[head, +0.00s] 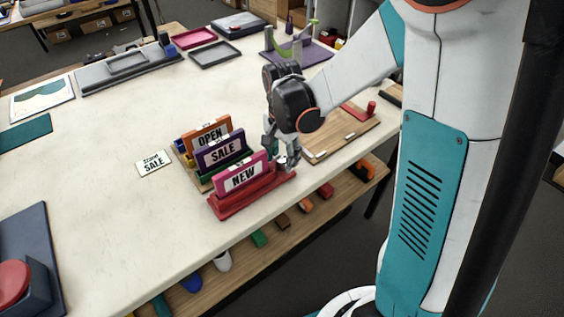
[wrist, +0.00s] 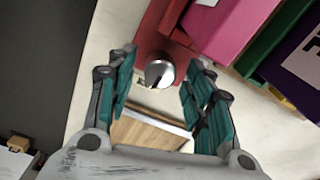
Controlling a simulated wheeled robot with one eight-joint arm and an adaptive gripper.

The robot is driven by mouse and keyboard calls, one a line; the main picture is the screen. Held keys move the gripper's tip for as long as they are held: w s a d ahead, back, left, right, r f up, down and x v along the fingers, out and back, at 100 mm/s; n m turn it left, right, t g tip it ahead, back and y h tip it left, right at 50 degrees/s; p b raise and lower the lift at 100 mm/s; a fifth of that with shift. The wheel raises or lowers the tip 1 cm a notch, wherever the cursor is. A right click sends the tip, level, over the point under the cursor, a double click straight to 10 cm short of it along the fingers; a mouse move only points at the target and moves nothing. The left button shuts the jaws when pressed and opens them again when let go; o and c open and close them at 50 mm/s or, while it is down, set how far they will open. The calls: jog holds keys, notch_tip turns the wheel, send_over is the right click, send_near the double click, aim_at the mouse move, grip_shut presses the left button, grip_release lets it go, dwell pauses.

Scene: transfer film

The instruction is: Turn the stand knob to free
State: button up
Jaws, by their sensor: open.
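The stand knob (wrist: 159,73) is a round silver knob with a dark slot, on the end of the red stand (head: 232,203). The stand holds a pink sign reading NEW (head: 243,177); the red base (wrist: 156,30) and pink sign (wrist: 226,25) also show in the wrist view. My gripper (head: 281,157) is at the right end of the stand. In the wrist view my gripper (wrist: 165,65) is open, with one teal-padded finger on each side of the knob. Gaps show between the fingers and the knob.
A purple SALE sign (head: 222,152) and an orange OPEN sign (head: 209,136) stand behind the NEW sign. A card (head: 154,163) lies to their left. A wooden board (head: 340,136) lies to the right of my gripper.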

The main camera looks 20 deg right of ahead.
jog(key=shift+f, duration=0.75)
jog(key=shift+c, duration=0.4)
jog(key=c, duration=1)
jog(key=shift+o, duration=0.2)
jog(key=shift+n, duration=1.5)
jog(key=o, duration=1)
jog(key=shift+o, duration=0.2)
